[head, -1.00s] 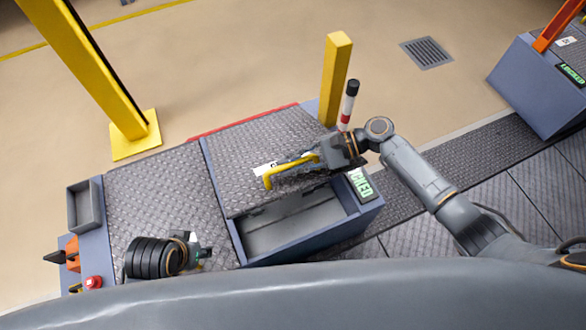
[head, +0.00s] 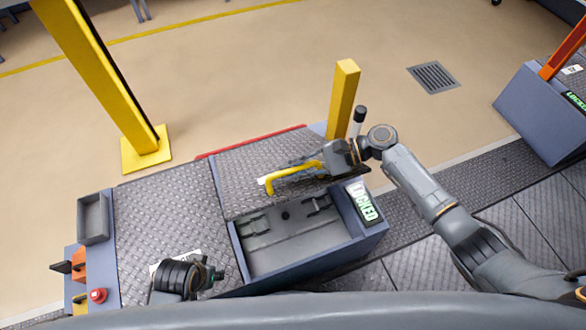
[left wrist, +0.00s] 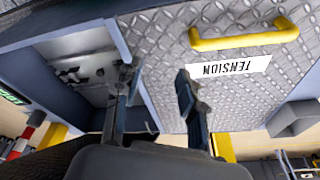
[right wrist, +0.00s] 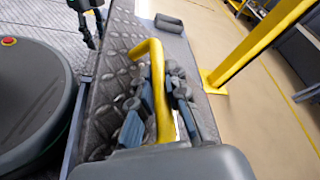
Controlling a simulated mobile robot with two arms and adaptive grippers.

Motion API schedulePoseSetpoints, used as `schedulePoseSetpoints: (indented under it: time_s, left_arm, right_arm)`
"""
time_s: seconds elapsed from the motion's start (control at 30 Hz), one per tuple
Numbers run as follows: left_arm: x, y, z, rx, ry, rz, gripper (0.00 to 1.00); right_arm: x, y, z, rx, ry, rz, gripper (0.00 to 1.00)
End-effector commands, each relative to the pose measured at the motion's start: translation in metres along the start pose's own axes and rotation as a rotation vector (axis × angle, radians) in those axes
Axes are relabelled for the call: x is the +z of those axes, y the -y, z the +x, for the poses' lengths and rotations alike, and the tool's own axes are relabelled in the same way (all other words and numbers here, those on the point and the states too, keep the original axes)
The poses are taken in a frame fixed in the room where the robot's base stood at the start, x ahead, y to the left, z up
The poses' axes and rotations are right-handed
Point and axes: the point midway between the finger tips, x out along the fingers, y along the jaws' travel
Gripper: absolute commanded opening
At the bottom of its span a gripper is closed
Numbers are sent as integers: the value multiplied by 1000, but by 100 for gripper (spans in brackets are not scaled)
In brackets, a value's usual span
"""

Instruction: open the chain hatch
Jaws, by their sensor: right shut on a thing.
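The chain hatch lid (head: 250,160) is a grey tread plate with a yellow handle (head: 290,178). It stands partly away from its bay (head: 285,235), whose near part is uncovered and shows metal fittings inside. I cannot tell whether the lid is tilted or slid. My right gripper (head: 325,160) is shut on the yellow handle; the right wrist view shows the handle (right wrist: 158,85) between its fingers. My left gripper (head: 213,274) is low over the neighbouring plate. In the left wrist view its fingers (left wrist: 155,90) are apart and empty, beside a plate labelled TENSION (left wrist: 228,68).
A green LOCKED display (head: 365,202) sits right of the bay. A yellow post (head: 344,98) stands behind it. A grey tray (head: 93,218) and a red button (head: 97,295) are at the left. A yellow column (head: 100,90) stands back left. The floor behind is clear.

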Motion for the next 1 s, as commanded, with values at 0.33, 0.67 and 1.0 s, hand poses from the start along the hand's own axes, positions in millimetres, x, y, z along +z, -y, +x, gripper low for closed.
schedulePoseSetpoints:
  time_s: [0.33,0.67,1.0]
  left_arm:
    - [-3,2,1,-7,-14,14,0]
    - [-61,40,22,-181,-305,402,0]
    - [-127,55,14,-507,-688,1049,0]
  right_arm:
    - [2,1,-1,0,5,-1,0]
    - [2,0,-1,0,6,0,0]
    - [2,0,-1,1,6,0,0]
